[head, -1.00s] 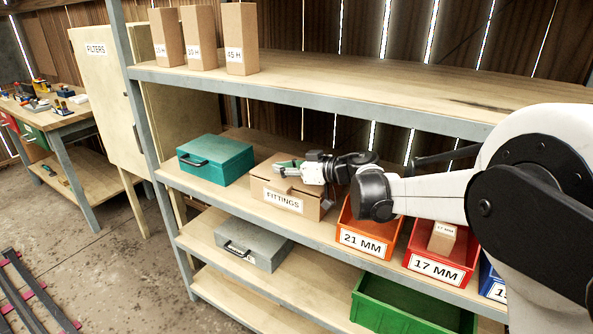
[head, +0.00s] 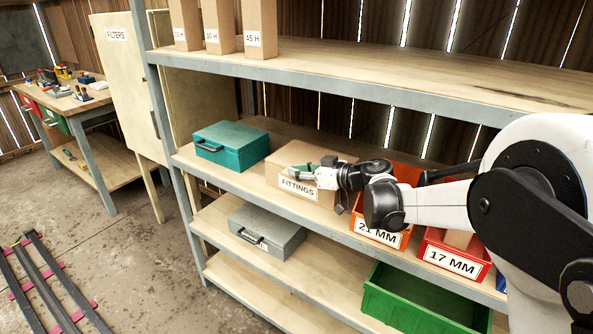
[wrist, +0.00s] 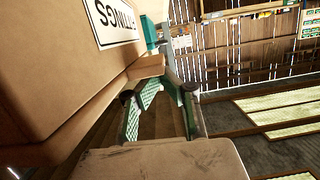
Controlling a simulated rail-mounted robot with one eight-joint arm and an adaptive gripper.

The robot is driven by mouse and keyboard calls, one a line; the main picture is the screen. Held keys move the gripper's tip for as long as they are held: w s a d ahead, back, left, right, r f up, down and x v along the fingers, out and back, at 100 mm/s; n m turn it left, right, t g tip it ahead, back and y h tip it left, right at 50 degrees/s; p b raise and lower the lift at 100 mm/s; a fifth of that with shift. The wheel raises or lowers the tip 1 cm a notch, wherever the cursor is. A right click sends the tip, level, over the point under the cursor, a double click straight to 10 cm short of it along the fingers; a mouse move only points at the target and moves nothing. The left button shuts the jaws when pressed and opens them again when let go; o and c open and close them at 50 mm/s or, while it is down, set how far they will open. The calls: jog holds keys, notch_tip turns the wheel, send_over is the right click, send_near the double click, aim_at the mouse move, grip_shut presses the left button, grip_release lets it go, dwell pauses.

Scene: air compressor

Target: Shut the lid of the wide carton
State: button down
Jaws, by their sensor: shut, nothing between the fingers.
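The wide carton (head: 318,152), brown cardboard with a FITTINGS label, stands on the middle shelf. Its top looks flat in the head view, but my gripper hides part of its top and front edge, so I cannot tell whether the lid is fully down. My gripper (head: 299,173) is shut and empty, its green fingers at the front upper edge of the carton, just above the label. In the wrist view the carton (wrist: 60,75) fills the left side, close beside my gripper (wrist: 165,84). A cardboard piece (wrist: 148,66) sticks out near the fingertips. I cannot tell if they touch.
A teal case (head: 232,146) stands left of the carton. An orange 21 MM bin (head: 398,172) and a red 17 MM bin (head: 452,262) stand to its right. A grey case (head: 266,232) and green bin (head: 420,300) are below. The upper shelf (head: 370,80) hangs above.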

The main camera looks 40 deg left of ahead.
jog(key=shift+s+d+f, duration=0.15)
jog(key=shift+d+f, duration=0.05)
jog(key=shift+f, duration=0.25)
jog(key=shift+r+p, duration=0.35)
jog(key=shift+r, duration=0.25)
notch_tip(320, 180, up, 4)
jog(key=shift+f+p, duration=0.25)
jog(key=shift+p, duration=0.55)
jog(key=v, duration=1)
jog(key=shift+p, duration=0.3)
jog(key=shift+d+r, duration=0.1)
jog(key=shift+r, duration=0.1)
